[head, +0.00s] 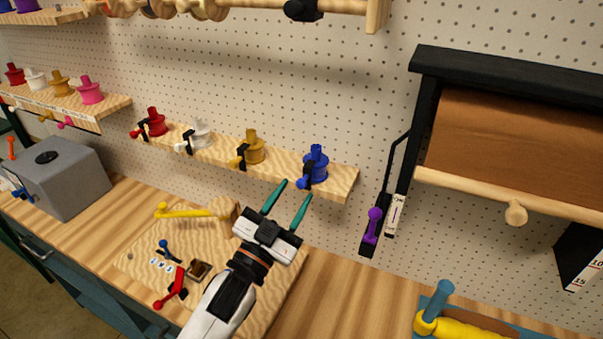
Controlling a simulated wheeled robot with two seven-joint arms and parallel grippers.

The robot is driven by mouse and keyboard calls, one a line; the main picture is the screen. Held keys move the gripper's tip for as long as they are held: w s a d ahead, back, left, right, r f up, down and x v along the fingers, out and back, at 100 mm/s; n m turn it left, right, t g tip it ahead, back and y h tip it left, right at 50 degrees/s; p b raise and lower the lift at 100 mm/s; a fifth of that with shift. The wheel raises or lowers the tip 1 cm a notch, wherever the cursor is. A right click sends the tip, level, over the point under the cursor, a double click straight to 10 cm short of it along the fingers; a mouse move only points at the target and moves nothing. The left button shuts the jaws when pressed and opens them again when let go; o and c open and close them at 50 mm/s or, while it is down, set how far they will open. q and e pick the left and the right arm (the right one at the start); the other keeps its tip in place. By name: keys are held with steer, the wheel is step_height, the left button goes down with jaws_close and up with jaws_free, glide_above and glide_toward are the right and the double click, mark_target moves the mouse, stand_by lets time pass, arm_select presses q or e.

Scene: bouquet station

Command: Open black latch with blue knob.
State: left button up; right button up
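The black latch (308,171) with a blue knob (303,184) is on the front of the wooden shelf, in front of the blue spool (318,163). My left gripper (296,190) points up toward the shelf's right end. Its two green fingers are spread apart with nothing visible between them. The fingertips appear close below the latch's knob; I cannot tell whether they touch it. Whether the latch is open is too small to tell. My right gripper is not in view.
The shelf (345,187) also bears red, white and yellow spools with similar latches. Below is a wooden board (140,262) with a yellow lever (185,212) and a red lever (172,291). A black bar with a purple knob (374,222) hangs right.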

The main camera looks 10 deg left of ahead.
mark_target(299, 187)
arm_select(q)
steer(key=shift+p+x, duration=0.5)
steer(key=shift+x, duration=1.45)
